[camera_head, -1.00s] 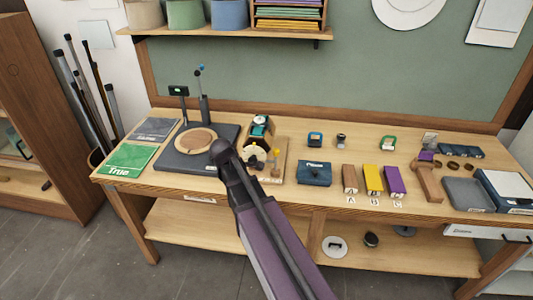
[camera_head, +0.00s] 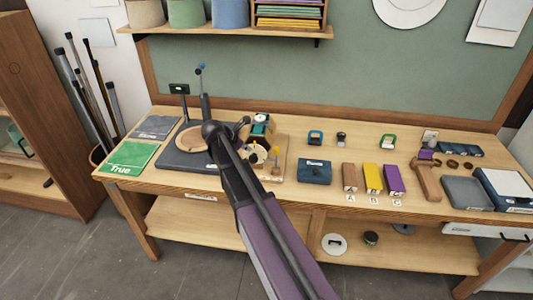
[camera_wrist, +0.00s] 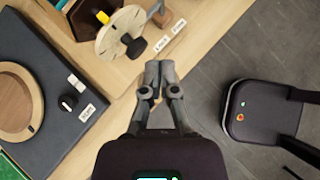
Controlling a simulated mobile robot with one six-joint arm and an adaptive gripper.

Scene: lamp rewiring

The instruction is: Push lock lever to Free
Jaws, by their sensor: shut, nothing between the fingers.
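My gripper (camera_wrist: 155,78) is shut and empty in the wrist view, its fingertips over the pale wood near the table's front edge. Just beyond it is a round wooden disc (camera_wrist: 113,37) with a dark knob (camera_wrist: 135,46), apart from the fingertips. Two small white labels (camera_wrist: 164,42) lie beside the disc, too small to read surely. A dark lever-like piece (camera_wrist: 155,10) shows near the top; I cannot tell its setting or whether it is the lock lever. In the head view the wooden fixture (camera_head: 262,150) is partly behind my arm, and the fingertips are not clear.
A dark base (camera_wrist: 62,58) with a wooden ring and small black knob (camera_wrist: 68,103) lies left of the gripper. In the head view, a blue box (camera_head: 314,172) and coloured blocks (camera_head: 372,178) lie right of the fixture.

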